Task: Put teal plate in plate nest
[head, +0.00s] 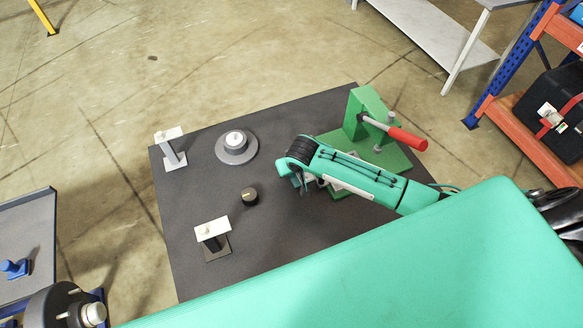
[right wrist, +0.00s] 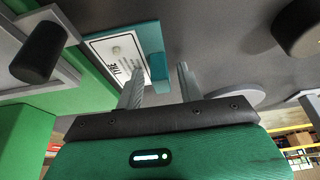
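The teal plate (right wrist: 158,70) shows in the right wrist view with a white printed label on its face. It lies just beyond my right gripper's fingertips (right wrist: 161,72), beside a grey frame (right wrist: 72,72) on a green base. The fingers are apart, with the plate's teal edge between their tips and gaps visible. I cannot tell whether the plate sits in a nest. In the head view my right gripper (head: 305,187) points down beside the green fixture (head: 400,158), and my arm hides the plate. My left gripper is not in view.
The dark table (head: 285,115) also carries a red-handled clamp (head: 407,139), a grey round base (head: 236,148), two white-topped posts (head: 171,145) (head: 213,236) and a black knob (head: 250,196). Shelving (head: 493,108) stands at the right. The table's far middle is clear.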

